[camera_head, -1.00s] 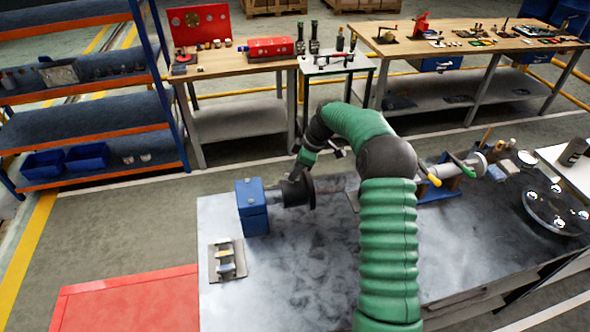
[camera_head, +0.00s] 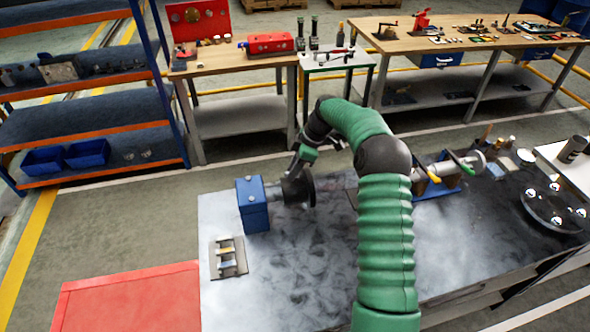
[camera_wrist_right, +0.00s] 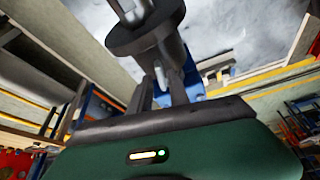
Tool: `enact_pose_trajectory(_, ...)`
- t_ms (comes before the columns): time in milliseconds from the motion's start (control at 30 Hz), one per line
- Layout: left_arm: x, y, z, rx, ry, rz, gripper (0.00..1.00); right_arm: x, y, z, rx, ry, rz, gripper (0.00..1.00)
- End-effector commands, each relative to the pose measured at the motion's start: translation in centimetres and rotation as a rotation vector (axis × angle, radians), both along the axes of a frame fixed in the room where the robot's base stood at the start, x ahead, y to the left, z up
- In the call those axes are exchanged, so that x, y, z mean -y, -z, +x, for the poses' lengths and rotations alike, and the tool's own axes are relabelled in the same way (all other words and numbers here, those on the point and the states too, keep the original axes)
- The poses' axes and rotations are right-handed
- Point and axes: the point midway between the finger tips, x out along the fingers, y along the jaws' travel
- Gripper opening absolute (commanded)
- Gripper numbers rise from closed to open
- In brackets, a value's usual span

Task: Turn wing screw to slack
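I cannot single out the wing screw for sure. A blue block (camera_head: 252,204) stands on the grey bench top, with a dark round flange (camera_head: 299,188) on a short shaft to its right. My right gripper (camera_head: 296,172) is at the flange, small and partly hidden by my wrist. In the right wrist view, my dark fingers (camera_wrist_right: 165,92) reach up towards the dark flange (camera_wrist_right: 143,38), with a small pale piece (camera_wrist_right: 160,74) by the fingertips. The blue block (camera_wrist_right: 194,84) shows behind. Whether the fingers grip anything is unclear. My left gripper is out of view.
A plate with small metal parts (camera_head: 228,258) lies at the bench's left. A blue stand with a pipe and yellow-tipped lever (camera_head: 434,179) is right of my arm, with a round disc (camera_head: 556,207) beyond. A red box (camera_head: 125,298) is at lower left.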

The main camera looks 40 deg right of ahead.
Motion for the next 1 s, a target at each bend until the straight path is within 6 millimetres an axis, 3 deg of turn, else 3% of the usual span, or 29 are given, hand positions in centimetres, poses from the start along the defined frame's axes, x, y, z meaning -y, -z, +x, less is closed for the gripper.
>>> enact_pose_trajectory(333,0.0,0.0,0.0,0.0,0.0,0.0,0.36,0.1,-0.1,-0.3,-0.003,0.001,0.0,0.31)
enact_pose_trajectory(467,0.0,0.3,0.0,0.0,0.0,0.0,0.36,0.6,-1.1,-0.5,-0.002,0.002,-0.002,0.31)
enact_pose_trajectory(733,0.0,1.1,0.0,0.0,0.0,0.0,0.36,2.7,-7.8,-2.2,0.0,0.002,-0.004,0.31)
enact_pose_trajectory(1000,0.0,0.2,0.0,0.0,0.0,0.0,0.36,4.6,-14.2,-3.8,-0.004,0.001,0.0,0.31)
